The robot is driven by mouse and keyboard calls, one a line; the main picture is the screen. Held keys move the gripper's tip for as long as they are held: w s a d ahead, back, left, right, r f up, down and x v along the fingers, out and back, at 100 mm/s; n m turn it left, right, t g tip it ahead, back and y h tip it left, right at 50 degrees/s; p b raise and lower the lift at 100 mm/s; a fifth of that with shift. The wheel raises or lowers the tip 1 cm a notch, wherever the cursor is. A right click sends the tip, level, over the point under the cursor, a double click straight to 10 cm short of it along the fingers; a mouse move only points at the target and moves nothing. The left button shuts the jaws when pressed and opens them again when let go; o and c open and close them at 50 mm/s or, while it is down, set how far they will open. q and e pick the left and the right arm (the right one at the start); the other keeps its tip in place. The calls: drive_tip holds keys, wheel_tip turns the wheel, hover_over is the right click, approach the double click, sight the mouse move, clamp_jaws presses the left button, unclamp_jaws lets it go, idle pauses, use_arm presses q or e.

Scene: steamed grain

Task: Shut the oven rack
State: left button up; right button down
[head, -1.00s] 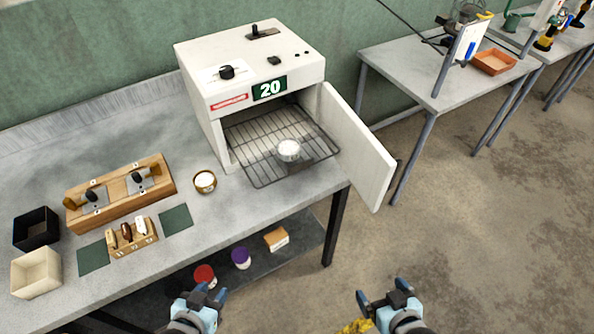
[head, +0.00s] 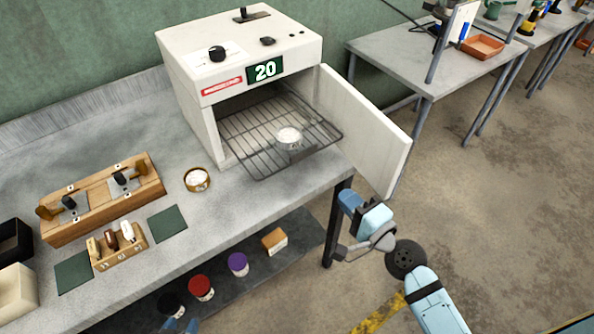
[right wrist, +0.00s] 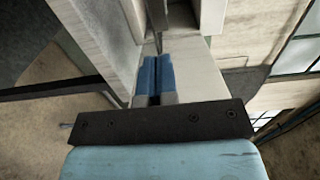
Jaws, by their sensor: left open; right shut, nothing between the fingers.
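The white oven (head: 235,60) stands on the bench with its door (head: 365,135) swung open to the right. Its wire rack (head: 262,162) sticks out of the opening over the bench. A small white-topped container (head: 289,142) sits on the rack. My right gripper (head: 347,200) is shut and empty, below the rack's front right and by the door's lower edge. In the right wrist view its blue fingers (right wrist: 155,75) are together before pale panels; contact cannot be told. My left gripper (head: 180,325) is open, with only its tips showing at the bottom edge.
A second white-filled cup (head: 197,179) stands on the bench left of the rack. A wooden stand (head: 103,200) and a small block holder (head: 118,248) lie further left. Several capped jars and a box (head: 275,241) are on the lower shelf. The floor at right is open.

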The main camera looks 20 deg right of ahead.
sight(304, 153)
drive_tip(key=p+x, duration=0.2)
drive_tip(key=x, duration=1)
drive_tip(key=shift+w+a+r+p, duration=0.1)
drive_tip(key=shift+w+p, duration=0.2)
drive_tip(key=shift+w, duration=0.05)
drive_tip(key=shift+w+a, duration=0.2)
drive_tip(key=shift+w, duration=0.3)
